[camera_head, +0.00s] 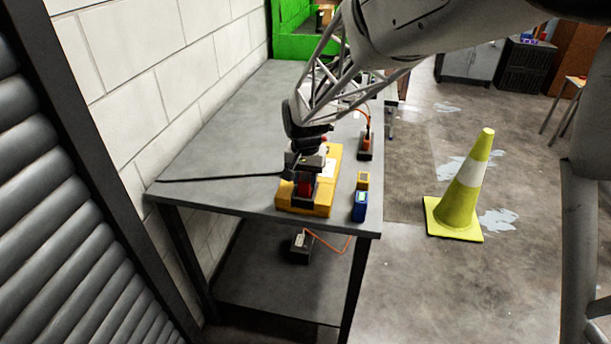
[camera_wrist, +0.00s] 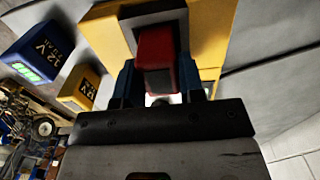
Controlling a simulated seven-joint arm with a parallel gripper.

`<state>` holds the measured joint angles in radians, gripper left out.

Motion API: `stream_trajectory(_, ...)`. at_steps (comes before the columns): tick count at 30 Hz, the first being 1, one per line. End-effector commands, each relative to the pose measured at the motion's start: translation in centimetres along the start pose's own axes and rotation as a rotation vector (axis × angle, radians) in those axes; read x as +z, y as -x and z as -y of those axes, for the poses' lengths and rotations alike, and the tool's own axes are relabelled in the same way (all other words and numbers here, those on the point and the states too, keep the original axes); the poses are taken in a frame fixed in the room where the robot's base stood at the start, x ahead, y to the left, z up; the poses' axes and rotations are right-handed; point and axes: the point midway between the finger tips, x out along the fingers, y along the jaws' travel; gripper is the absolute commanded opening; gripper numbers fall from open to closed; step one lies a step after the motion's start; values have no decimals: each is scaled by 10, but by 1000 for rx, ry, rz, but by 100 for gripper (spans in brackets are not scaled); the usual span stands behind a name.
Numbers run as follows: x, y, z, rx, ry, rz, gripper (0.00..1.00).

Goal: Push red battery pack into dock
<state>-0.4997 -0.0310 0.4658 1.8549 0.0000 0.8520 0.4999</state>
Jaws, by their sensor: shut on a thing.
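The red battery pack (camera_head: 305,185) is at the near end of the yellow unit (camera_head: 318,208) on the grey workbench. In the wrist view the red pack (camera_wrist: 155,52) stands between the two fingers of my gripper (camera_wrist: 157,78), which is shut on it. The pack's far end meets the dark dock opening (camera_wrist: 155,18) in the yellow housing (camera_wrist: 209,28). I cannot tell how deep the pack sits in the dock. In the head view my gripper (camera_head: 309,164) is above the yellow unit and partly covers the pack and dock.
A blue battery (camera_head: 359,207) and a small yellow battery (camera_head: 363,181) stand right of the unit, near the bench (camera_head: 225,135) edge. A black charger (camera_head: 365,147) with an orange cable is farther back. A dark rod lies left. A yellow cone (camera_head: 461,190) stands on the floor.

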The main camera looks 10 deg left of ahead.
Motion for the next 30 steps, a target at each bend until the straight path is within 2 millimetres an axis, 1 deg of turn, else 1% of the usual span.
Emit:
stream_trajectory(4,0,-2,0,0,0,0,15)
stream_trajectory(5,0,-2,0,0,0,-1,41)
stream_trajectory(9,0,-2,0,0,0,0,62)
stream_trajectory(10,0,-2,0,0,0,0,66)
stream_trajectory(15,0,-2,0,0,0,0,66)
stream_trajectory(16,0,-2,0,0,0,0,67)
stream_trajectory(19,0,-2,0,0,0,0,83)
stream_trajectory(30,0,-1,0,0,0,0,83)
